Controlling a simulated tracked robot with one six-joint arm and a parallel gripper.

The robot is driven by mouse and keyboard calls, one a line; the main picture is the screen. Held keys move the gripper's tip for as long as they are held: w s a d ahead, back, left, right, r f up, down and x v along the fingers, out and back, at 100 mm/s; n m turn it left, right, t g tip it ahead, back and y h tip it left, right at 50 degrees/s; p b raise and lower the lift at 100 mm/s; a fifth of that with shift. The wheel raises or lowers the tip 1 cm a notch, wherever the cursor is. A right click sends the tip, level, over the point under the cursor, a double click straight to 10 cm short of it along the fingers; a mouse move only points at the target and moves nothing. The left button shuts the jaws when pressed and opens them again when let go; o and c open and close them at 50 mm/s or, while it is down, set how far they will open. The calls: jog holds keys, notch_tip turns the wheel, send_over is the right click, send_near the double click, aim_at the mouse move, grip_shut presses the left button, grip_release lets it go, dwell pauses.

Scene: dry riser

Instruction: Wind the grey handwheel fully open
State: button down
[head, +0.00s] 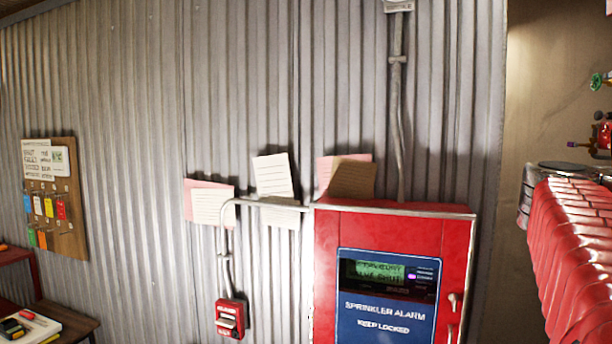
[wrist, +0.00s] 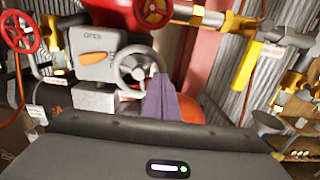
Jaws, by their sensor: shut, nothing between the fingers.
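The grey handwheel (wrist: 122,71) shows in the wrist view, just above the middle, with its spokes and rim partly visible. It sits at the right of a grey box (wrist: 97,62) marked OPEN with an orange pointer on its face. My gripper (wrist: 166,82) is shut, its purple-grey fingers pressed together and empty. The fingers stand in front of the wheel's lower right and hide part of its rim. I cannot tell whether they touch it. Neither the grey handwheel nor my gripper shows in the head view.
The head view shows a red sprinkler alarm cabinet (head: 392,220), a call point (head: 230,318) and a red folded hose (head: 572,240).

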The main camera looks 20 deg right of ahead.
jog(key=shift+s+d, duration=0.15)
jog(key=shift+d, duration=0.05)
dwell(0.5)
